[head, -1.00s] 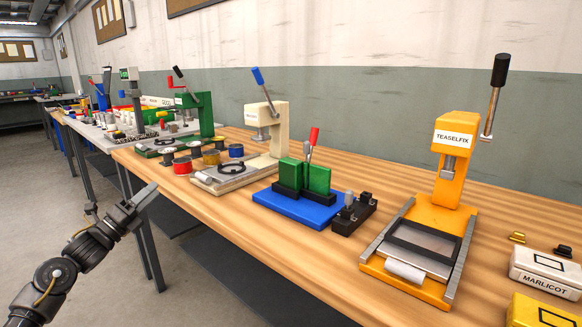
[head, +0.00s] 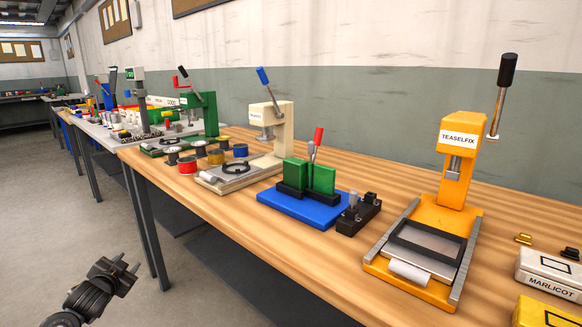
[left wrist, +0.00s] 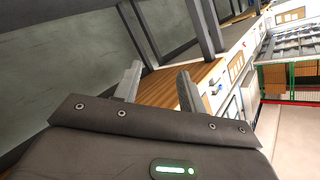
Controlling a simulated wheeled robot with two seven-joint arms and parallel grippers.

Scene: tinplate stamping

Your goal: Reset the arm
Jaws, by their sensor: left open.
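My left gripper (head: 126,264) is at the lower left of the head view, over the floor in front of the bench and below the bench top. It is open and empty, with its two fingers apart. In the left wrist view its two fingers (left wrist: 158,86) stand apart with nothing between them, and the bench's wooden edge and legs show beyond. My right gripper is in neither view.
The wooden bench (head: 215,214) runs along the wall. On it stand a yellow TEASELFIX press (head: 458,165), a blue base with green blocks (head: 300,207), a cream press (head: 277,135) and a green press (head: 205,113). The floor (head: 40,215) at left is clear.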

